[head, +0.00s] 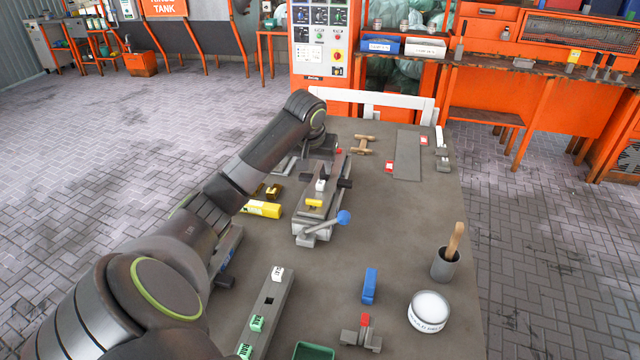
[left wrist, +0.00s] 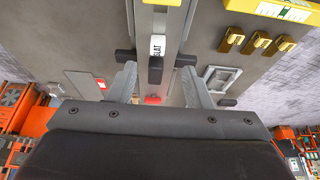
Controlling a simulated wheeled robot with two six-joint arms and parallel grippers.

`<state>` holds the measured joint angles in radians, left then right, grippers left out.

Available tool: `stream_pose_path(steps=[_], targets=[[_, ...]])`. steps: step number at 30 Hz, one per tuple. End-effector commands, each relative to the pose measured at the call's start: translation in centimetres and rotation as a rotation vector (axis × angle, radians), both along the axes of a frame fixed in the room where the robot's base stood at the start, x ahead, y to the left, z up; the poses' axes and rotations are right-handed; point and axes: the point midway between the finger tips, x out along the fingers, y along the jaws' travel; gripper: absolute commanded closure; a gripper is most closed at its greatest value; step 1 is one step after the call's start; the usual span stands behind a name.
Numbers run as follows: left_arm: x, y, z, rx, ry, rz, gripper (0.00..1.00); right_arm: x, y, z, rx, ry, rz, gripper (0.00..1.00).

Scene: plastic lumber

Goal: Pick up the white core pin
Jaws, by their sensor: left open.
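A small white block marked SLAT, which looks like the white core pin (head: 320,184), sits upright in a grey fixture (head: 303,222) on the table. It also shows in the left wrist view (left wrist: 157,45), just beyond the fingertips. My left gripper (left wrist: 157,68) is open and empty, its two fingers apart on either side of the fixture's line. In the head view my left gripper (head: 318,152) is at the fixture's far end, partly hidden by its own arm. Another white marked block (head: 278,272) sits in a grey rail in the foreground. My right gripper is not seen.
Black knobs (head: 344,183) flank the white block, with a yellow block (head: 314,203) and a blue-balled lever (head: 344,217) nearer. Green blocks (head: 256,322) sit in the front rail. A brush cup (head: 444,264) and white tin (head: 428,311) stand right.

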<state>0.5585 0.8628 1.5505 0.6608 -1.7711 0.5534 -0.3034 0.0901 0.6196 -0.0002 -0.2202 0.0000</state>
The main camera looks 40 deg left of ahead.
Motion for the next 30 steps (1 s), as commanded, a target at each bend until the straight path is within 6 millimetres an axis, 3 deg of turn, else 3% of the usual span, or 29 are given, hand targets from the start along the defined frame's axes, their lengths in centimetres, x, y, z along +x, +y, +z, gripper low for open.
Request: stream_pose_path(steps=[3, 8, 19, 29, 30], targets=[[0.6, 0.3, -1.6, -0.003, 0.002, 0.001, 0.55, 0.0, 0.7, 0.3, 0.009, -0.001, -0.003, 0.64], [0.9, 0.5, -2.5, -0.001, 0.001, 0.001, 0.55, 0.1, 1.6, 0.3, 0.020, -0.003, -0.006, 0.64], [2.5, 0.9, -6.7, -0.002, 0.002, 0.001, 0.55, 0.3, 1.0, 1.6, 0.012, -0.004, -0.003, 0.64], [2.7, 1.1, -7.3, 0.000, 0.000, -0.001, 0.55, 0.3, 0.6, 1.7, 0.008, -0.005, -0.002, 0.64], [2.7, 1.1, -7.3, 0.000, 0.000, -0.001, 0.60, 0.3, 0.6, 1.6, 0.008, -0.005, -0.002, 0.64]])
